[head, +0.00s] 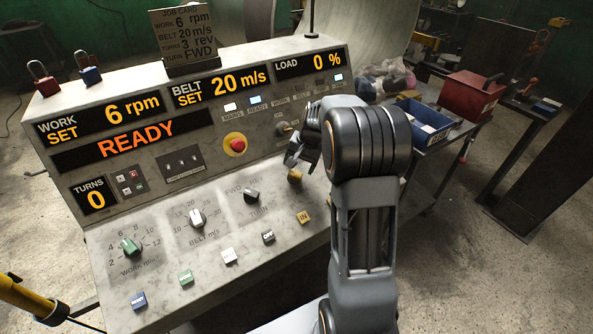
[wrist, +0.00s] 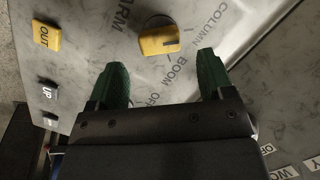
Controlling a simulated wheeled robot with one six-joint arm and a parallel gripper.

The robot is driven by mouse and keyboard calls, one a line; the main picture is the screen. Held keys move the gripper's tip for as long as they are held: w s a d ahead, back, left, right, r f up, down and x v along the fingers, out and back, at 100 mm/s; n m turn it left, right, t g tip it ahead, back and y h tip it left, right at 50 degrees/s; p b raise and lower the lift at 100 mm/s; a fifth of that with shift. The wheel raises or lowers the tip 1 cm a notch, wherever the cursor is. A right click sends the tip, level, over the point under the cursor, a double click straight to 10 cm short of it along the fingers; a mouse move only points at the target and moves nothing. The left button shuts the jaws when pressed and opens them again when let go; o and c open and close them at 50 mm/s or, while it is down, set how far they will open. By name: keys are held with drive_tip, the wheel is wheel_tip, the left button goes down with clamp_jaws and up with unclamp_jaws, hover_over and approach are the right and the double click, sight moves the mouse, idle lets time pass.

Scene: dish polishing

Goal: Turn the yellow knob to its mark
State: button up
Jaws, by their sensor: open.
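The yellow knob (wrist: 158,41) sits on the grey panel near the top of the wrist view, with a short dark line on its right part. Panel lettering around it reads ARM, COLUMN and BOOM; I cannot tell which mark the line meets. In the head view the knob (head: 295,176) shows small, just below my gripper. My gripper (wrist: 162,66) is open and empty, its two green fingertips spread on either side of the knob's line and apart from it. In the head view my gripper (head: 298,154) hangs over the panel's right part, and my arm hides the panel beyond.
A yellow OUT button (wrist: 46,34) is left of the knob in the wrist view. A yellow IN button (head: 304,217) and a black knob (head: 251,196) are nearby in the head view. A red stop button (head: 237,145) stands up left of my gripper.

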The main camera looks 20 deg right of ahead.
sight(296, 172)
drive_tip(key=shift+x, duration=1.85)
drive_tip(key=shift+c, duration=0.3)
drive_tip(key=c, duration=0.9)
drive_tip(key=shift+o, duration=0.2)
